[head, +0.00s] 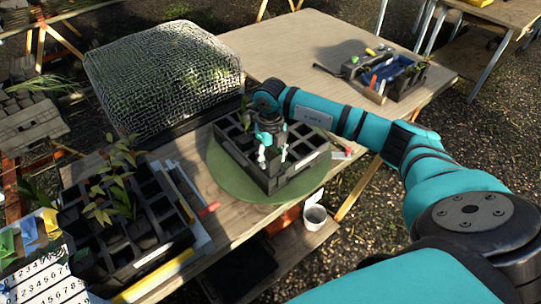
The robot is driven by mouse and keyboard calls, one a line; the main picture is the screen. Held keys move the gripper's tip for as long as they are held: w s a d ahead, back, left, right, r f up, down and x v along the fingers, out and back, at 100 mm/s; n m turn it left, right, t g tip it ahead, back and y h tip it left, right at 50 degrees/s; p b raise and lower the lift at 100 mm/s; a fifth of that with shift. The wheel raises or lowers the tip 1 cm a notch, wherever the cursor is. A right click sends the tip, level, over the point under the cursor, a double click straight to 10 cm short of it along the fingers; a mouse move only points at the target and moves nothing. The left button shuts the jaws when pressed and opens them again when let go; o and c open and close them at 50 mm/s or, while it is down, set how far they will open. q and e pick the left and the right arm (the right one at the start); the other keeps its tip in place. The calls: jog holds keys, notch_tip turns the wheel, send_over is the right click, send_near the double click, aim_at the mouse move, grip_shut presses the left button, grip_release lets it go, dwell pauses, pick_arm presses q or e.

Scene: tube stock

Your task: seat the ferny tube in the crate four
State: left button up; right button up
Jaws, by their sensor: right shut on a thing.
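My right gripper (273,158) comes in from the right over a black crate (300,167) with square cells and a pale label. The crate stands on a round green turntable (222,178). The gripper points down, shut on what looks like the ferny tube, a dark shape at the crate's near side. Wrist and fingers hide most of it, so I cannot tell how deep it sits or whether it touches the cell walls. A little green foliage shows just left of the wrist. I cannot read the crate's number. My left gripper is out of view.
Another black crate (178,232) with several leafy tubes stands at the lower left. A mesh-covered box (160,70) stands behind the turntable. A tool tray (375,92) lies at the back right. A white pot (315,215) is below the table's front edge.

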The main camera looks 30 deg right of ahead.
aim_at(271, 169)
jog(key=shift+f+b, duration=1.25)
jog(key=shift+f, duration=0.5)
jog(key=shift+s+a+f, duration=0.1)
jog(key=shift+s+f, duration=0.15)
jog(key=shift+f, duration=0.05)
jog(key=shift+s+f+b, duration=0.1)
jog(key=shift+f+b, duration=0.1)
jog(key=shift+b, duration=0.15)
jog(key=o, duration=0.9)
jog(key=shift+a, duration=0.1)
jog(key=o, duration=0.5)
jog(key=shift+f, duration=0.1)
jog(key=shift+c, duration=0.2)
